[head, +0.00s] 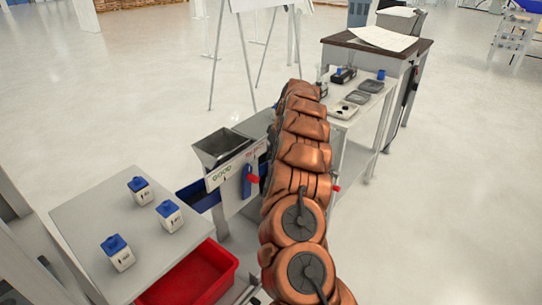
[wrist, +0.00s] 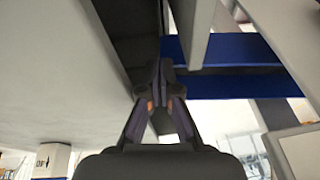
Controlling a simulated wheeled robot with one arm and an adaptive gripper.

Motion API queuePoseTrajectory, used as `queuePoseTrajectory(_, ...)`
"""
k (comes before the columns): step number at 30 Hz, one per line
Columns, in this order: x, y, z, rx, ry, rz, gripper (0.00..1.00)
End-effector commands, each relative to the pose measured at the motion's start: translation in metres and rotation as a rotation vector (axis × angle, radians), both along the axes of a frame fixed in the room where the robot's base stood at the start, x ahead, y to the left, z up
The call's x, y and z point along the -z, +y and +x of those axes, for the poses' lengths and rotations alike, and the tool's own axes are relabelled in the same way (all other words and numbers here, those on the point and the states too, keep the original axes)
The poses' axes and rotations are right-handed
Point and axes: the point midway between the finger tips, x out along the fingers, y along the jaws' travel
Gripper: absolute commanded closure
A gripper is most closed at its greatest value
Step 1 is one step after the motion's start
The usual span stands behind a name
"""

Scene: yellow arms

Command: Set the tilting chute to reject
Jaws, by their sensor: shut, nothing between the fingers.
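The chute (head: 222,149) is an open grey metal hopper on a stand in the head view. Below it is a white sign panel (head: 228,170) with green "GOOD" lettering at left and red lettering at right, partly behind my arm. A blue upright part (head: 247,182) with a red piece (head: 254,179) sits at the panel's right. Which way the chute is set, I cannot tell for sure. My gripper (wrist: 159,82) is shut and empty in the wrist view, among grey surfaces and blue bars (wrist: 235,85). My arm hides it in the head view.
A grey table (head: 90,220) at left holds several white boxes with blue lids (head: 169,216). A red bin (head: 195,279) stands at the front. Behind my arm is a bench (head: 345,118) with trays (head: 357,97). Open floor lies at the right.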

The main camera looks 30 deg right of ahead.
Motion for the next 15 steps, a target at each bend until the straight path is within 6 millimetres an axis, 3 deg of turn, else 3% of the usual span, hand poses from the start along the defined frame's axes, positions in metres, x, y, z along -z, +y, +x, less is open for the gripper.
queuePoseTrajectory(15, -0.0054, -0.0007, 0.0003, -0.001, 0.0, 0.0, 1.0)
